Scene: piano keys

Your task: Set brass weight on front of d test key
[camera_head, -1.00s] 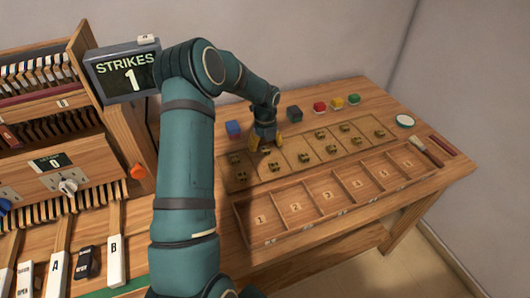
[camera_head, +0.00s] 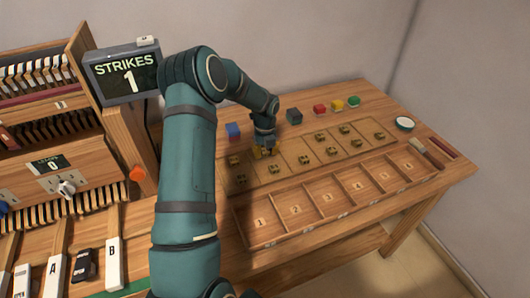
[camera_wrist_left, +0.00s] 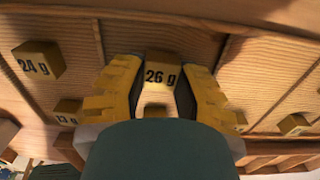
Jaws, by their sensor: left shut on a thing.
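My left gripper (camera_head: 265,151) is low over the weight tray (camera_head: 222,190) on the right-hand bench. In the left wrist view its yellow fingers (camera_wrist_left: 162,88) stand on either side of a brass weight marked 26 g (camera_wrist_left: 161,72), and they are shut on it. The fingers hide this weight in the head view. The weight appears to be still in its tray cell. A key marked A (camera_head: 52,272) and a key marked B (camera_head: 113,264) show at lower left. No key marked D is in view. My right gripper is not in view.
Other brass weights (camera_head: 302,160) fill the tray around the gripper; one marked 24 g (camera_wrist_left: 38,62) is close by. An empty numbered box (camera_head: 262,222) lies in front. Coloured blocks (camera_head: 320,109) stand behind. The strikes display (camera_head: 125,72) reads 1.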

